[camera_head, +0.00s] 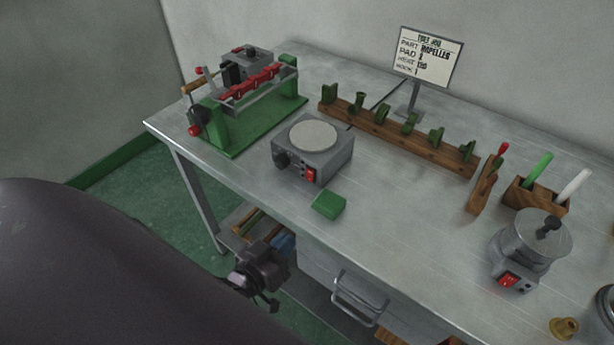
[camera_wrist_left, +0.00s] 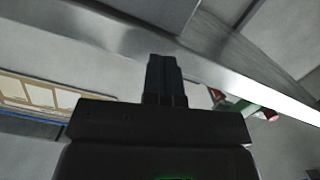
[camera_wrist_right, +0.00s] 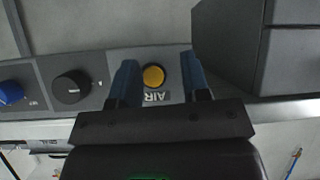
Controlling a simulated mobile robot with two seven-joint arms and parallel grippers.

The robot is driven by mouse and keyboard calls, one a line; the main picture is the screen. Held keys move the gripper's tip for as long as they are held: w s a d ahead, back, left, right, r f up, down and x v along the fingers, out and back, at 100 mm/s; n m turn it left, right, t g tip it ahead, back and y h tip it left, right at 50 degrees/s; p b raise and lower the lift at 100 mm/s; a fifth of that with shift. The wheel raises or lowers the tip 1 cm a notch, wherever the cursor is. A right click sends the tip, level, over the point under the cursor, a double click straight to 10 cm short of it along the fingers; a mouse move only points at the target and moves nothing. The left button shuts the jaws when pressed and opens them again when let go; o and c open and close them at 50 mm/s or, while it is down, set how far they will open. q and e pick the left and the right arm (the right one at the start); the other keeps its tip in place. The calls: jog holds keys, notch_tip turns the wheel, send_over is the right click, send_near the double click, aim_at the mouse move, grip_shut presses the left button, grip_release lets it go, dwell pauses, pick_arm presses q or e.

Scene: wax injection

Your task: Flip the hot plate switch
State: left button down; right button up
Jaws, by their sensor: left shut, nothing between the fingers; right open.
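The hot plate (camera_head: 299,160) is a grey box with a round pale top, standing near the table's front edge. Its red switch (camera_head: 311,175) is on the front face, beside a black knob (camera_head: 282,159). My left gripper (camera_head: 284,241) is in front of the table, lower than the tabletop and apart from the hot plate. In the left wrist view its blue fingers (camera_wrist_left: 165,78) are shut together and empty. My right gripper (camera_wrist_right: 160,78) shows only in the right wrist view, open and empty. Whether the switch is on or off cannot be told.
A green block (camera_head: 329,205) lies in front of the hot plate. A green clamp fixture (camera_head: 235,135) stands left, a wooden rack (camera_head: 400,135) behind, a grey pot with a red switch (camera_head: 530,245) right. The right wrist view shows a panel with a yellow button (camera_wrist_right: 154,76).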

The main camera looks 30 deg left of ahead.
pick_arm(q)
jog(key=w+a+r+n+y+p, duration=0.1)
jog(key=a+r+n+y+p, duration=0.15)
jog(key=r+n+y, duration=0.45)
jog(key=w+a+r+n+y+p, duration=0.15)
jog(key=a+r+n+y, duration=0.25)
jog(key=n, duration=0.5)
jog(key=f+n+g, duration=0.1)
jog(key=g, duration=0.1)
jog(key=d+f+n+g+h, duration=0.1)
jog(key=g, duration=0.1)
jog(key=s+d+f+n+g+h+p, duration=0.1)
jog(key=f+g, duration=0.1)
jog(key=shift+d+g, duration=0.15)
jog(key=shift+g, duration=0.25)
